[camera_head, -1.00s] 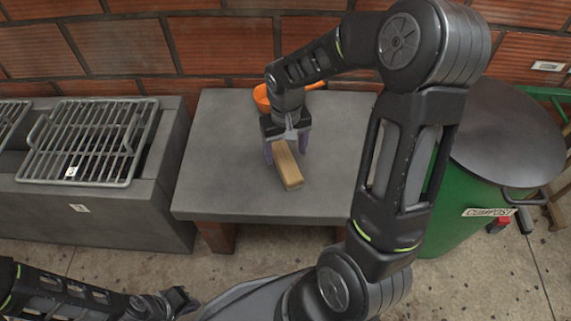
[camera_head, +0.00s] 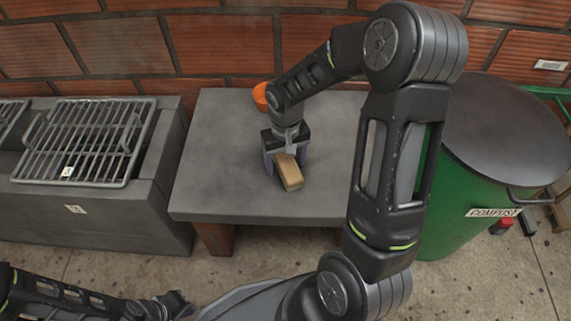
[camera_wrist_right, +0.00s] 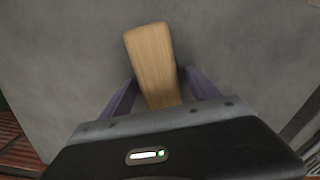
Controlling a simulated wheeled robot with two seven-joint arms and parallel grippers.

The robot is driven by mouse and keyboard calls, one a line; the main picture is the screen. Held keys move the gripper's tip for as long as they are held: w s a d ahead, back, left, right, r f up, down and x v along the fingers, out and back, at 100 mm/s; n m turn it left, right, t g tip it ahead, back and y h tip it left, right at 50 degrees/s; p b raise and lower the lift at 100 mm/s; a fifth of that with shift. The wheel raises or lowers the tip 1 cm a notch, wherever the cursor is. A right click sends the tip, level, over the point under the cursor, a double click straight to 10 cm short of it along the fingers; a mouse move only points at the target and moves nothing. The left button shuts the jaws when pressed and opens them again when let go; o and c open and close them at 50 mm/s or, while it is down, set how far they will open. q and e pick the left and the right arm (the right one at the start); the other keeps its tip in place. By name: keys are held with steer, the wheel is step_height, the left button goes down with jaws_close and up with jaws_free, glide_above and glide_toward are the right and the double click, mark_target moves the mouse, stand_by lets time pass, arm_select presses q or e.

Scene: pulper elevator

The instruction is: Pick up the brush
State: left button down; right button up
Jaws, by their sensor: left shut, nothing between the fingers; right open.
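The brush (camera_head: 290,174) shows as a light wooden block lying on the grey table. My right gripper (camera_head: 286,163) is over its far part, fingers pointing down. In the right wrist view the wooden block (camera_wrist_right: 152,58) runs in between the two purple fingers of the right gripper (camera_wrist_right: 158,98), with a gap on each side, so the gripper is open around it. The block's far end is hidden under the gripper. My left gripper (camera_head: 182,304) is at the lower left of the head view, low and away from the table, shut and empty.
The grey table (camera_head: 215,150) is mostly bare. An orange object (camera_head: 261,97) is behind my right gripper, partly hidden. A grill with a metal grate (camera_head: 85,140) stands at left. A green compost bin (camera_head: 455,205) with a dark lid stands at right. A brick wall is behind.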

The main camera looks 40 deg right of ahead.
mark_target(285, 159)
stand_by(0.4)
jaws_close()
stand_by(0.6)
step_height(285, 159, up, 9)
steer(key=p, duration=0.3)
steer(key=shift+r, duration=0.55)
